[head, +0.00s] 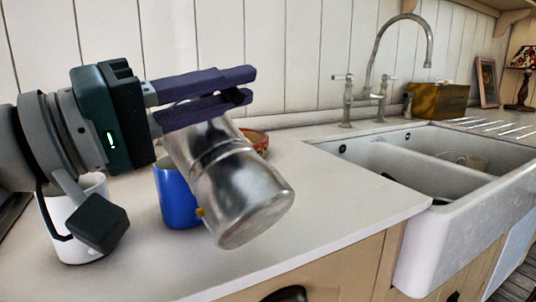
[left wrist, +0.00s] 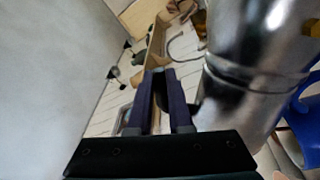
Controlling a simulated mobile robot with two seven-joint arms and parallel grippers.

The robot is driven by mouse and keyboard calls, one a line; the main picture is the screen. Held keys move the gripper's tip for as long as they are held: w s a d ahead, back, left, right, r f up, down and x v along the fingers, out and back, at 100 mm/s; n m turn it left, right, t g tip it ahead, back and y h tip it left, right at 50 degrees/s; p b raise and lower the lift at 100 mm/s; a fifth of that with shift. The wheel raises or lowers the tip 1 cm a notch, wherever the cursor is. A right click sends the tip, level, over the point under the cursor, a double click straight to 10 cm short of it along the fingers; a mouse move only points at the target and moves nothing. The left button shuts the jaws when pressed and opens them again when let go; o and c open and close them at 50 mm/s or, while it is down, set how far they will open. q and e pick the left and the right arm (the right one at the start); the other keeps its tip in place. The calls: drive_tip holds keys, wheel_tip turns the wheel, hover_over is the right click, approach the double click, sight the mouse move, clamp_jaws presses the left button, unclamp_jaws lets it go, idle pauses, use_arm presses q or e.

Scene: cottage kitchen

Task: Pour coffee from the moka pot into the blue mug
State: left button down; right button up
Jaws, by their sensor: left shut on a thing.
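The silver moka pot (head: 238,185) is held tilted above the counter, its base toward the lower right and its top toward the upper left, by the gripper fingers. It also fills the right of the left wrist view (left wrist: 255,65). My left gripper (head: 246,84) is shut at the pot's upper end; the gripped part is mostly hidden by the purple fingers. The blue mug (head: 176,198) stands upright on the counter, behind and left of the pot, which partly covers it. A blue part of it shows in the left wrist view (left wrist: 305,112). No coffee stream is visible. My right gripper is out of view.
A white mug (head: 62,232) stands at the left, partly behind my arm. A reddish bowl (head: 260,141) sits behind the pot. The white sink (head: 447,222) with a tall faucet (head: 376,50) is at the right. The counter's front right is clear.

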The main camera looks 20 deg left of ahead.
sight(256, 168)
use_arm(q)
drive_tip(key=shift+w+a+r+n+p, duration=0.25)
drive_tip(key=shift+a+r+n+p, duration=0.35)
drive_tip(key=shift+r+n+p, duration=0.3)
idle(0.5)
drive_tip(key=f+b, duration=0.1)
drive_tip(key=d+f+m+b, duration=0.1)
drive_tip(key=f+m+b, duration=0.1)
drive_tip(key=b, duration=0.1)
drive_tip(key=shift+s+d+f, duration=0.25)
drive_tip(key=shift+s+f, duration=0.05)
drive_tip(key=m, duration=0.1)
drive_tip(key=d+f+m+b, duration=0.1)
drive_tip(key=m, duration=0.1)
drive_tip(key=s+d+m+g+b, duration=0.1)
drive_tip(key=shift+s+d+f+h, duration=0.1)
drive_tip(key=shift+d+f+h, duration=0.1)
drive_tip(key=shift+f+h, duration=0.15)
drive_tip(key=shift+r+m, duration=0.25)
drive_tip(key=shift+m, duration=0.05)
drive_tip(key=shift+s+d+m, duration=0.1)
drive_tip(key=shift+d+m, duration=0.2)
drive_tip(key=shift+d, duration=0.1)
drive_tip(key=s+d+f+m+g, duration=0.1)
drive_tip(key=s+d+f+m, duration=0.2)
drive_tip(key=d+f+m, duration=0.2)
drive_tip(key=shift+d+f+m, duration=0.15)
drive_tip(key=shift+d+m, duration=0.3)
drive_tip(key=shift+m, duration=0.75)
